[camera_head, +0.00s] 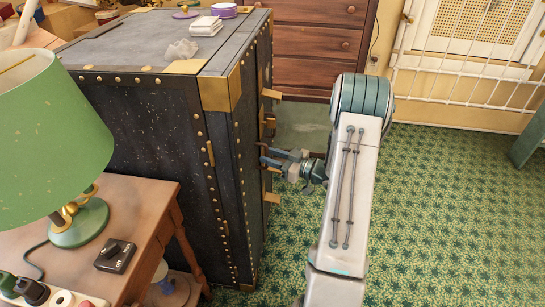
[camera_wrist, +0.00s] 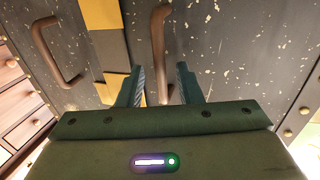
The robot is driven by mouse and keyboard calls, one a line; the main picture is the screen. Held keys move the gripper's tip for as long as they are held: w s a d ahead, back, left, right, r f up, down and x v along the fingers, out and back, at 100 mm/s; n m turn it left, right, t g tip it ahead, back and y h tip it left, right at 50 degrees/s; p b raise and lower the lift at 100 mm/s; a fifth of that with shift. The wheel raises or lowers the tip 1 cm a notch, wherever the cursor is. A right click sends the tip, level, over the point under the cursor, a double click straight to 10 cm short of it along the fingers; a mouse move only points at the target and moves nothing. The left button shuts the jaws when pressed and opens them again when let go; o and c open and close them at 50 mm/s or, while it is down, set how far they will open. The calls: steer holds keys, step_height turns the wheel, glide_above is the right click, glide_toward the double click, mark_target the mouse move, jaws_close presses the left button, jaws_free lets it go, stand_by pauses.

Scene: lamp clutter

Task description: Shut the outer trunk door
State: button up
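The trunk (camera_head: 150,120) is large and dark, with brass corners and studs, and stands upright left of my arm. My gripper (camera_head: 266,157) is beside its right-hand side, where brass latches stick out. In the wrist view, the scuffed dark trunk face (camera_wrist: 225,40) fills the background. One brown handle (camera_wrist: 160,35) runs down toward the space between my two fingers (camera_wrist: 160,72); a second brown handle (camera_wrist: 45,50) is to the left, beyond a brass strip (camera_wrist: 102,15). My fingers are apart. I cannot tell whether they touch the handle, or how far the outer door stands open.
A wooden side table (camera_head: 150,195) with a green lamp (camera_head: 50,140) stands at the front left. A brown dresser (camera_head: 318,45) is behind the trunk, and a white rail (camera_head: 470,65) is at the back right. Green patterned carpet (camera_head: 450,200) is clear on the right.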

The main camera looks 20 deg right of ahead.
steer(key=p+v, duration=0.2)
steer(key=v, duration=1.2)
steer(key=shift+w, duration=0.15)
steer(key=w+a+r+m+g+h+p, duration=0.1)
steer(key=w+r+h+p, duration=0.4)
steer(key=r, duration=0.4)
steer(key=w+a+r+m+h+p, duration=0.1)
steer(key=w+r+h+p, duration=0.35)
steer(key=r, duration=0.45)
steer(key=s+a+r+m+g+h+p, duration=0.3)
steer(key=a+r+h+p, duration=0.15)
steer(key=r, duration=0.55)
steer(key=s+a+r+m+g+y+p, duration=0.1)
steer(key=s+a+r+g+p, duration=0.2)
steer(key=s+a, duration=0.5)
steer(key=s+a+r+m+g+y+p, duration=0.1)
steer(key=s+a+r+g+p, duration=0.3)
steer(key=s+a, duration=0.5)
steer(key=s+r+y+p, duration=0.1)
steer(key=s+r, duration=0.1)
steer(key=s, duration=0.3)
steer(key=shift+s+a+r+m+p, duration=0.2)
steer(key=shift+r+m+p, duration=0.1)
steer(key=shift+r+m, duration=0.1)
